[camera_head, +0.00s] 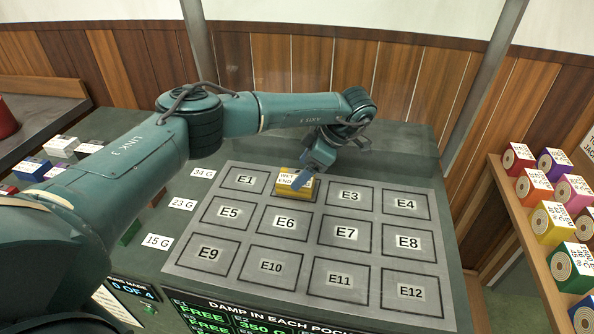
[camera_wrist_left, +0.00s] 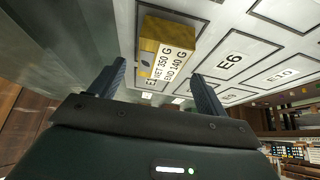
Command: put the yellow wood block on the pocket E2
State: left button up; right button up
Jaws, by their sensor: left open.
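The yellow wood block (camera_head: 290,190) lies on pocket E2, between E1 and E3 in the back row of the grey pocket board (camera_head: 261,222). Its white label reads wet 350 g, end 140 g in the left wrist view (camera_wrist_left: 152,32). The block hides most of the E2 marking. My left gripper (camera_head: 308,178) is just above and beside the block, partly covering it. In the left wrist view its fingers (camera_wrist_left: 158,78) are spread apart with nothing between them, and the block sits beyond the tips. My right gripper is not in view.
The other pockets look empty. A sign board (camera_head: 250,316) stands at the front edge. A wooden shelf (camera_head: 525,235) at right holds several coloured blocks. My left arm spans the board's back left.

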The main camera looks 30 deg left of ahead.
pick_arm(q)
jog(key=p+v, duration=0.2)
jog(key=v, duration=0.6)
jog(key=shift+s, duration=0.1)
